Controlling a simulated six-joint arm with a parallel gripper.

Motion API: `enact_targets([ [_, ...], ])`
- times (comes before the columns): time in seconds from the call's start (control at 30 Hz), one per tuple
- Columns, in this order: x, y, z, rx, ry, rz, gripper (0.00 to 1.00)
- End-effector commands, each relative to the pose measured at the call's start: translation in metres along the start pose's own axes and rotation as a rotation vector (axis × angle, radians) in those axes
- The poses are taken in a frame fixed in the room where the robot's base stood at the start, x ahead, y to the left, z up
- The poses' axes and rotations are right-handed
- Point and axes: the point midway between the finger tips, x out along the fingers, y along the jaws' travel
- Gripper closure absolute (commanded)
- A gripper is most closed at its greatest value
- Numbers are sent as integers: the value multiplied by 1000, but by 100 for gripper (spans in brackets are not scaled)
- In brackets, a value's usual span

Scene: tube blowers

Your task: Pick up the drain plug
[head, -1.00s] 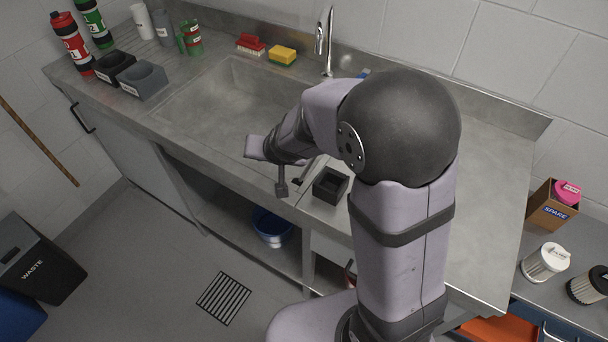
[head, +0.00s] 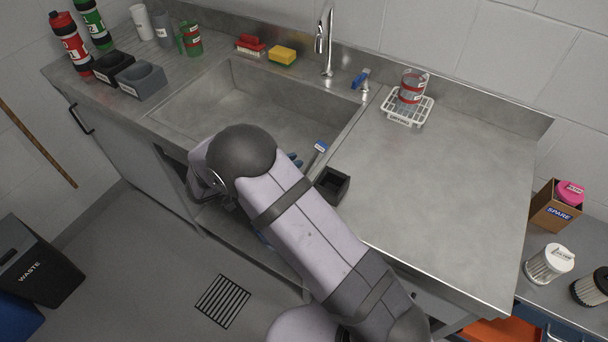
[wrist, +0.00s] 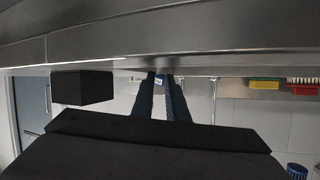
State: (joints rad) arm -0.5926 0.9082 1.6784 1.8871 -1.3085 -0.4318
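A small blue piece with a white label (head: 321,146), which may be the drain plug, is at the right side of the sink basin. Its lettering is too small to read. My gripper (head: 295,160) shows only as dark blue fingertips past my arm, over the sink's near right part, just short of the labelled piece. In the wrist view my two fingers (wrist: 165,97) stand apart with a gap between them. The blue labelled piece (wrist: 158,80) shows between their tips and seems to lie beyond them, not gripped.
A black open box (head: 332,186) stands on the counter close to the right of my gripper. The sink (head: 190,107) has raised walls. A faucet (head: 328,42) and blue-handled fitting (head: 361,79) stand behind. A white rack (head: 410,112) holds a red-banded clear jar. The right counter is largely clear.

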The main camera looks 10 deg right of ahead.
Motion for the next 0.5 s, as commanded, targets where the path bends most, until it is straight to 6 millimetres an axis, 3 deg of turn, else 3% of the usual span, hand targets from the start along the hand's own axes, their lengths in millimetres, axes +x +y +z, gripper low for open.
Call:
enact_targets([
  [0.5, 24, 0, -1, 1, -1, -1, 87],
])
